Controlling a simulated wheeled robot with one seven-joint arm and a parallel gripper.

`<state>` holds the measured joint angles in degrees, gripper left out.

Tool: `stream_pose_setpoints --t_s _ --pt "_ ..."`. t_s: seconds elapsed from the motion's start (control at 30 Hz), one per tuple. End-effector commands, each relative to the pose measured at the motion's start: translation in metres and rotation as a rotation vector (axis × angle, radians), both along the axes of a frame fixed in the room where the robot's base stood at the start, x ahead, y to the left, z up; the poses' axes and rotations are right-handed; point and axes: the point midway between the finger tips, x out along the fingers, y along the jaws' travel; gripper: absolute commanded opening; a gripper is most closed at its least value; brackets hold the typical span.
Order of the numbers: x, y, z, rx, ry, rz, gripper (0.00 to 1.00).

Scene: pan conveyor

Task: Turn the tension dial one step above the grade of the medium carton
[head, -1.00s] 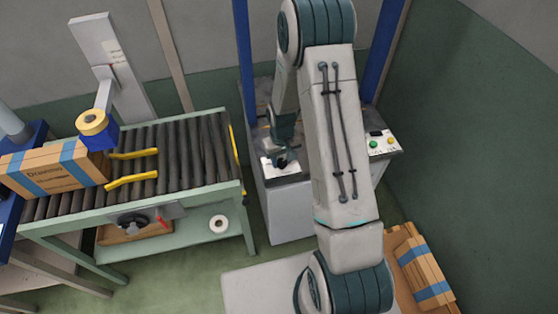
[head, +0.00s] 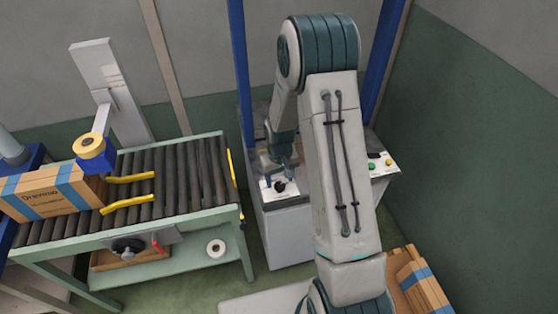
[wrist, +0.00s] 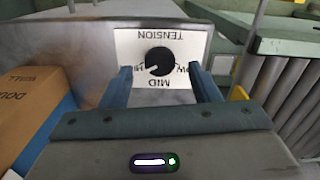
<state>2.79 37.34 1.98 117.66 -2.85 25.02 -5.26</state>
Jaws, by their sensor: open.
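The tension dial is a black knob with a white pointer (wrist: 158,61) on a white plate, upside down in the wrist view. "TENSION" and "MID" are legible; the left and right labels are partly hidden by my fingers. The pointer aims lower left in that view, towards the left label. In the head view the dial (head: 280,187) shows just below my gripper (head: 284,166). In the wrist view my gripper (wrist: 160,74) is open, its blue fingers to either side of the dial. A carton (head: 45,192) with blue tape lies on the conveyor; its small print is unreadable.
A second taped carton (head: 422,288) is at lower right; a carton (wrist: 30,105) with partly legible print, "DOU" and "WALL", is in the wrist view. The roller conveyor (head: 190,165) has yellow guides. Green and yellow buttons (head: 380,165) are on the cabinet's right.

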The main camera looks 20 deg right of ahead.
Motion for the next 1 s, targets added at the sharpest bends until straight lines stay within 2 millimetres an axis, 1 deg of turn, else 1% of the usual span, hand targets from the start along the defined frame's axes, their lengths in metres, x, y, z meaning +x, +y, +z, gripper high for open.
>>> stream_pose_setpoints --t_s 0.03,0.3,0.4,0.53,0.7,1.0 --pt "0.001 0.000 0.009 0.000 -0.005 0.000 0.56" --pt "0.001 0.000 0.060 0.000 -0.005 0.000 0.56" --pt "0.001 0.000 0.078 0.000 -0.005 0.000 0.56" --pt "0.001 0.000 0.097 -0.001 -0.004 0.000 0.56" --pt "0.000 0.000 0.111 0.000 -0.001 0.000 0.56" --pt "0.000 0.000 0.113 0.000 0.000 0.000 0.56"
